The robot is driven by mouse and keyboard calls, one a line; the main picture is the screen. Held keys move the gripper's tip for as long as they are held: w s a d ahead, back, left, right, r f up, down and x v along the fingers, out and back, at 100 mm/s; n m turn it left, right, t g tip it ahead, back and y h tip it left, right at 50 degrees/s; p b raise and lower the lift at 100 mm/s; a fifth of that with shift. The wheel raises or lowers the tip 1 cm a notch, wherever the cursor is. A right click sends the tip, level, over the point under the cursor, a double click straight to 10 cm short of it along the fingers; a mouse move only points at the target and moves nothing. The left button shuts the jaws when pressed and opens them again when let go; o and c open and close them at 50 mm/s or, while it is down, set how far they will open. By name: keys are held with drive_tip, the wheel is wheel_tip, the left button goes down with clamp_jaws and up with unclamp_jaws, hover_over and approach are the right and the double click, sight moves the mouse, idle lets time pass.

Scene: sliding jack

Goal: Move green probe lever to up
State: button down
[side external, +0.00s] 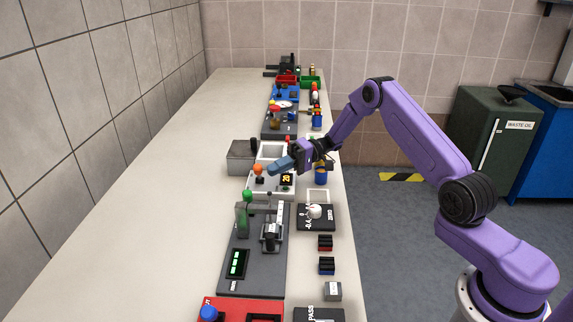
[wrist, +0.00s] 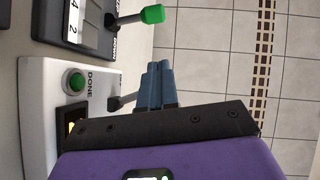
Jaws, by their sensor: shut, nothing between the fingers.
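The green probe lever (side external: 247,196) has a green knob and stands at the far end of a dark grey panel (side external: 264,262). In the wrist view, its green tip (wrist: 151,14) is on a grey stalk at the top, next to a DOWN label. My gripper (side external: 270,170) has blue fingers, shut and empty, beyond the green lever and over the white panel, close to the orange-knobbed lever (side external: 258,170). In the wrist view, my gripper (wrist: 158,66) is below the green tip and clear of it. My fingers hide the end of a second grey stalk (wrist: 122,102).
The white panel (wrist: 40,120) has a green DONE button (wrist: 74,81). A grey box (side external: 241,157) stands left of it. A black panel with a white knob (side external: 314,212) lies right of the grey panel. The bench's left side is clear.

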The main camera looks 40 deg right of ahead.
drive_tip(key=a, duration=0.4)
drive_tip(key=a+f, duration=0.1)
drive_tip(key=a, duration=0.1)
drive_tip(key=shift+s+a, duration=0.15)
drive_tip(key=shift+s, duration=0.15)
drive_tip(key=shift+s+a+f, duration=0.25)
drive_tip(key=shift+s+a, duration=0.2)
drive_tip(key=shift+a, duration=0.15)
drive_tip(key=shift+s+a+r+n+h, duration=0.2)
drive_tip(key=shift+s+a+n+h, duration=0.2)
drive_tip(key=shift+n, duration=0.1)
drive_tip(key=shift+s+a, duration=0.3)
drive_tip(key=shift+s, duration=0.05)
